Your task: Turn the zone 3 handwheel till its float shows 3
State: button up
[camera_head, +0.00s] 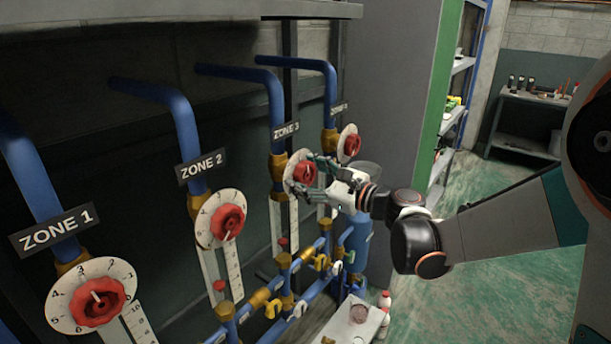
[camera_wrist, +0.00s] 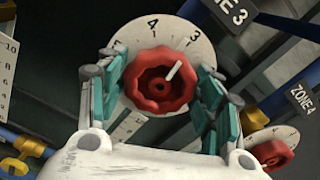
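The zone 3 handwheel (camera_head: 304,173) is red and lobed, in front of a white numbered dial under the ZONE 3 sign (camera_head: 286,130). In the wrist view the handwheel (camera_wrist: 161,88) fills the middle, and its white mark points up and right, roughly toward the 3 on the dial. My gripper (camera_head: 318,178) is at this wheel. In the wrist view its teal fingers (camera_wrist: 162,92) stand on both sides of the wheel, close to its rim; I cannot tell whether they press on it. The zone 3 float scale is small and partly hidden in the head view; its reading cannot be made out.
The zone 4 wheel (camera_wrist: 272,153) is close at right in the wrist view. Zone 2 (camera_head: 227,222) and zone 1 (camera_head: 98,302) wheels stand nearer at left. Blue pipes and brass valves (camera_head: 284,261) lie below. Bottles (camera_head: 385,299) stand near a low white shelf.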

jog(key=shift+o, duration=0.9)
jog(key=v, duration=1.2)
